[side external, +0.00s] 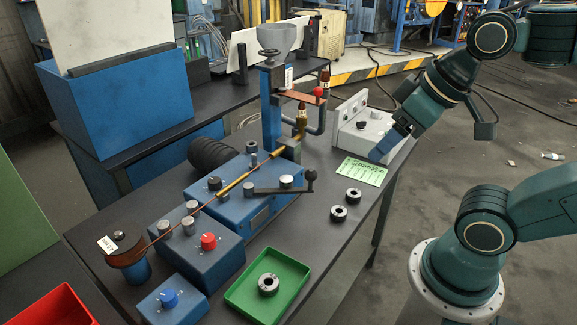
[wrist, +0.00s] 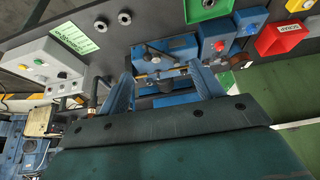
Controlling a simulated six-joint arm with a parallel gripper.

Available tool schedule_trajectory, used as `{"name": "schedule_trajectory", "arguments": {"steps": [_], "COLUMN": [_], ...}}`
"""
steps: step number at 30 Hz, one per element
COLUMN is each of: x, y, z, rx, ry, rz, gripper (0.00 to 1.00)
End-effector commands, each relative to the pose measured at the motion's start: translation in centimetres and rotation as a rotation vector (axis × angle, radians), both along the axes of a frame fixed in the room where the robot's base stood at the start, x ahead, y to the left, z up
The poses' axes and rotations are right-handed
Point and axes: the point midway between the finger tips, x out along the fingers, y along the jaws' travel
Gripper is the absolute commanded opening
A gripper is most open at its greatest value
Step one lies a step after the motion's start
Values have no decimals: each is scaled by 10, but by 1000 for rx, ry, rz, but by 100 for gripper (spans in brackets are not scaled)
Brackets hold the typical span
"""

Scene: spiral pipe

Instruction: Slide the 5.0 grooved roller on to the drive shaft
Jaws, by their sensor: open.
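A third roller (side external: 268,284) lies in the green tray (side external: 236,298). I cannot read any size marks. The blue machine (side external: 213,190) carries several short upright metal posts; I cannot tell which is the drive shaft. My gripper (side external: 383,153) is above the right side of the table, apart from the rollers. In the wrist view my gripper (wrist: 163,85) has its blue fingers spread and empty. The table rollers (wrist: 125,18) (wrist: 102,27) show there too.
A green printed card (side external: 361,171) lies beside the rollers, near a grey control box (side external: 362,128). A crank arm (side external: 283,189) sticks out from the machine. A tall blue column with a funnel (side external: 279,42) stands behind. Bare table lies between machine and rollers.

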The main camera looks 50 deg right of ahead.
Motion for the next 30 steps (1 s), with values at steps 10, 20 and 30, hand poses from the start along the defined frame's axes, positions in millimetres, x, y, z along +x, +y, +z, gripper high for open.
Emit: {"name": "schedule_trajectory", "arguments": {"steps": [10, 20, 30], "x": [13, 54, 93], "y": [-8, -39, -87], "z": [-3, -19, -54], "rx": [28, 120, 219], "ry": [34, 131, 228], "rz": [-93, -409, -780], "gripper": [66, 66, 66]}}
